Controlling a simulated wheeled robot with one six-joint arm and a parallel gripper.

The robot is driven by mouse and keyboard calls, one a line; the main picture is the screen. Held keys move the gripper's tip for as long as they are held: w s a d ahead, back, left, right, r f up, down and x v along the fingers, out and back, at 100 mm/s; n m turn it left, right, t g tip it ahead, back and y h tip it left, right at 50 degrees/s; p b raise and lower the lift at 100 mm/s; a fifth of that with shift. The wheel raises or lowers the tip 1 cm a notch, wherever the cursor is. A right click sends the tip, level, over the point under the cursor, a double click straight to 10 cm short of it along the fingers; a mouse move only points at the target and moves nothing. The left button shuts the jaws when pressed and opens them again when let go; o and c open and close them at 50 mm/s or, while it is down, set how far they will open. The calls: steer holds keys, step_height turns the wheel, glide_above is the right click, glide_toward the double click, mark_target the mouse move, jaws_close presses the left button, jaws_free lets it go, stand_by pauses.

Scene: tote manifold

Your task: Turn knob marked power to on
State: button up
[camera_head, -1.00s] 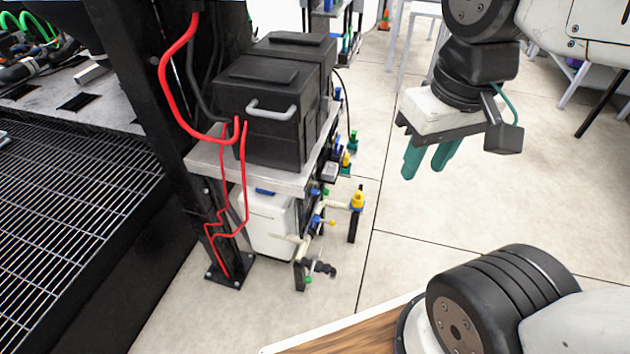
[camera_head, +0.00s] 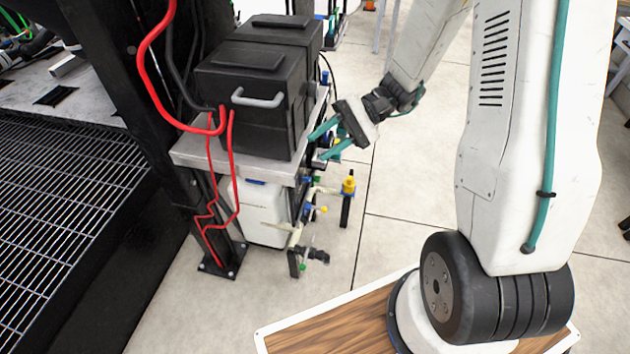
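I cannot tell whether a fingertip touches anything. The manifold below the cart top has a yellow-topped valve (camera_head: 348,184) and small blue and green fittings (camera_head: 309,211). No knob marked power can be made out; the cart's right face is seen edge-on and partly hidden behind my gripper.
Two black boxes (camera_head: 250,85) stand on the grey cart top (camera_head: 195,152), with red cables (camera_head: 148,62) at the left. A white container (camera_head: 262,208) sits beneath. A black post and metal grating (camera_head: 60,210) lie left.

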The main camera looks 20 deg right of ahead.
steer(key=w+d+f+m+t+y, duration=0.1)
steer(key=w+d+f+m+t, duration=0.15)
steer(key=f, duration=0.45)
steer(key=w+d+f+m+t+y, duration=0.2)
steer(key=w+f+m+t, duration=0.15)
steer(key=f, duration=0.25)
steer(key=m+t+h, duration=0.2)
steer(key=m+t, duration=0.3)
steer(key=t, duration=0.2)
glide_toward(310, 180)
steer(key=x, duration=0.8)
steer(key=shift+w+a+f, duration=0.15)
steer(key=shift+w, duration=0.1)
jaws_close()
